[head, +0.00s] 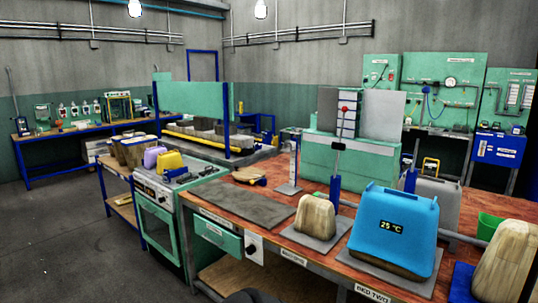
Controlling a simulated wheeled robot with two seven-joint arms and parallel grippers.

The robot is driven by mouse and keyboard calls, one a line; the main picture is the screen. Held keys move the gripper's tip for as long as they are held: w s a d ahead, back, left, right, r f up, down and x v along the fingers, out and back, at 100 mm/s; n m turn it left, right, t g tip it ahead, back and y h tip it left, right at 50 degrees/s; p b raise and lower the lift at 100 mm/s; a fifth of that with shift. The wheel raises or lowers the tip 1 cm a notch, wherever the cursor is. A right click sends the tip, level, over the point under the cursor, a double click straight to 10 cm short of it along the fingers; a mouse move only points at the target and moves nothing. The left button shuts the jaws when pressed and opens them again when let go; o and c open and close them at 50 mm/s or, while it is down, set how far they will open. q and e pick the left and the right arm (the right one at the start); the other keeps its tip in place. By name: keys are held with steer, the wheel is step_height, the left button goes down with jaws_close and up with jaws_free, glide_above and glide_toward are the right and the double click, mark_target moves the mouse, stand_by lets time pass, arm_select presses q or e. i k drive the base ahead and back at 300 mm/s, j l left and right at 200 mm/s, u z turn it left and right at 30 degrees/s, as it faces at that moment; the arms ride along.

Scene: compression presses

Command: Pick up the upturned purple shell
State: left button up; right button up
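A small purple shell (151,157) shows at the left of the head view, at the back left of a green oven unit. A yellow shell (171,162) on the unit's top stands just in front of it and to its right, and hides part of it. Tan block-like pieces (129,152) are close to its left. It is too small to tell which way up the purple shell is. Neither of my grippers can be made out in the head view.
The green oven unit (158,228) stands left of a red-brown bench (270,195). The bench bears a grey mat (244,208), a blue shell (395,228) with a 25 °C display and tan blocks (315,217). The floor (60,235) at left is clear.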

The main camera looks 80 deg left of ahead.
mark_target(151, 154)
steer(key=u, duration=3.55)
